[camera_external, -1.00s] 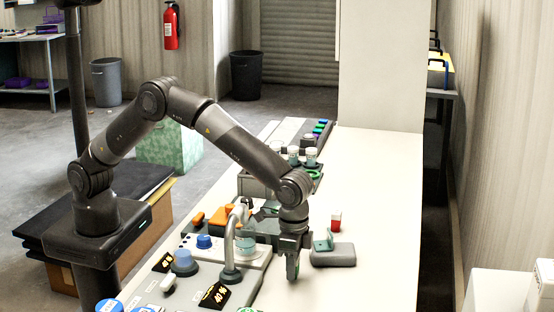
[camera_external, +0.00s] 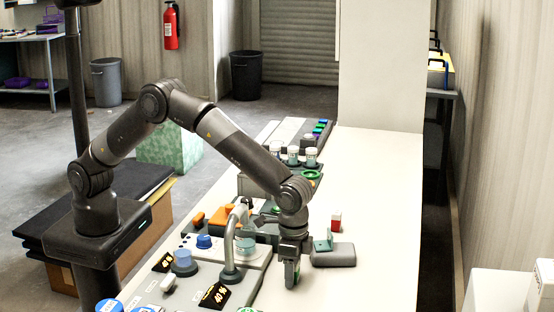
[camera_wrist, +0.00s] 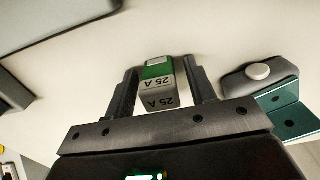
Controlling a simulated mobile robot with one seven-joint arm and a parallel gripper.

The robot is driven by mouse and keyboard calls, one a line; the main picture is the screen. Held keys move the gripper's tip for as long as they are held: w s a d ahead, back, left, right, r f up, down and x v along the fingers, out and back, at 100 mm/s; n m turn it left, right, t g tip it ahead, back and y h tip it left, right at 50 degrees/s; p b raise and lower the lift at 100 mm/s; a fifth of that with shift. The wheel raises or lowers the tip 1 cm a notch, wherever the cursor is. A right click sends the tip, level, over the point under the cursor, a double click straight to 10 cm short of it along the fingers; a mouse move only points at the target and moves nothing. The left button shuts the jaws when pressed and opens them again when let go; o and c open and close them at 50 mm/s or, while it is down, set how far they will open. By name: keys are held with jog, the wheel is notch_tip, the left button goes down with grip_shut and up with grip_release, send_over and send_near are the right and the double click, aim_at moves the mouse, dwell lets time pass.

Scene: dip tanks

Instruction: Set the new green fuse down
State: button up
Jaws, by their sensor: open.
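The green fuse (camera_wrist: 158,82) is a small block with a green and white top and a grey body marked "25 A". In the wrist view it stands between the two fingers of my gripper (camera_wrist: 161,74). The fingers are spread, with a gap on each side of it. In the outside view my gripper (camera_external: 292,277) points straight down, low over the white counter, and mostly hides the fuse. The fuse seems to stand on the counter, though its base is hidden.
A grey unit with a teal bracket (camera_external: 333,255) lies just right of my gripper. A red and white block (camera_external: 336,220) stands behind it. A bent grey pipe (camera_external: 230,250) and control panels are close on the left. The white counter (camera_external: 375,200) is clear to the right.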

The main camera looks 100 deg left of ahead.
notch_tip(320, 180, up, 12)
jog(key=shift+r, duration=0.1)
jog(key=s+a+r+t, duration=0.1)
jog(key=s+a+r, duration=0.4)
jog(key=s+r, duration=0.4)
jog(key=s+a+r+t, duration=0.2)
jog(key=s+a+r, duration=0.35)
jog(key=s, duration=0.55)
jog(key=s+a+f+t, duration=0.1)
jog(key=s+a+f, duration=0.1)
jog(key=s, duration=0.9)
jog(key=s+a+f+t, duration=0.1)
jog(key=s+a+f, duration=0.1)
jog(key=s, duration=1)
jog(key=shift+a+t, duration=0.3)
jog(key=shift+a, duration=0.45)
